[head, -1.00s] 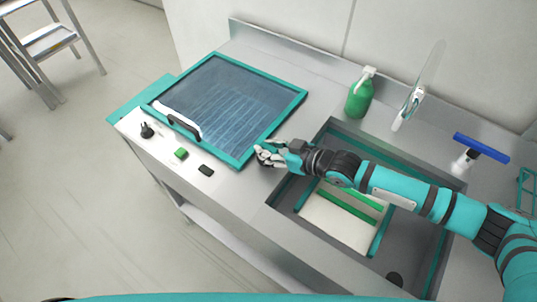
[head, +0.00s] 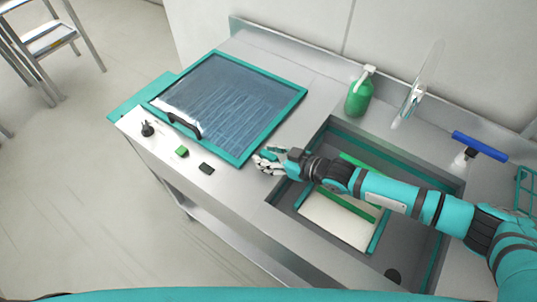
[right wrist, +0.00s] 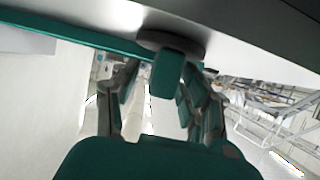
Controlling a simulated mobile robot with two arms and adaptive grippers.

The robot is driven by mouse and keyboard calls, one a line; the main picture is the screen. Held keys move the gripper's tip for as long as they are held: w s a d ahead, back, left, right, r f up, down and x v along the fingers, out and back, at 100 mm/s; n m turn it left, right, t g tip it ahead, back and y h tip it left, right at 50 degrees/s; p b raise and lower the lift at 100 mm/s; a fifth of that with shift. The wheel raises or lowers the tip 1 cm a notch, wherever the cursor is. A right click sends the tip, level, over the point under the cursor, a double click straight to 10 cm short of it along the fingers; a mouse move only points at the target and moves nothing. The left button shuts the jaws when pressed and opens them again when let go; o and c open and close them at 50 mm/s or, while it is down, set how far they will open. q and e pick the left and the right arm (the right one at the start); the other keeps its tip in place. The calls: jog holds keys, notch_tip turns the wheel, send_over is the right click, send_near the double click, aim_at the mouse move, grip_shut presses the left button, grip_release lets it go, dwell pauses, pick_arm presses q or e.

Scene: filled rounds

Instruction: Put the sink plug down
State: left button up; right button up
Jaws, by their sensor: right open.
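The sink plug (right wrist: 168,36) is a dark grey disc with a teal grip tab, seen in the right wrist view. Its disc lies against the pale metal worktop. My right gripper (right wrist: 160,85) is open, with its fingers to either side of the teal tab. I cannot tell whether a finger touches it. In the head view my right gripper (head: 266,163) is low over the worktop (head: 228,188), between the teal-framed screen and the sink. The plug cannot be made out there. My left gripper is not in view.
The sink (head: 410,255) has a teal inner frame, a pale board (head: 338,222) and a dark round drain (head: 393,276). A teal-framed screen (head: 294,104) lies left. A green block (head: 182,152) and black block (head: 207,168) lie near the front edge. A green bottle (head: 359,99) stands behind.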

jog(key=shift+d+r, duration=0.1)
jog(key=shift+r, duration=0.1)
jog(key=b+v, duration=0.2)
jog(key=v, duration=0.9)
jog(key=shift+s+d+r, duration=0.2)
jog(key=shift+s, duration=0.05)
jog(key=shift+f, duration=0.1)
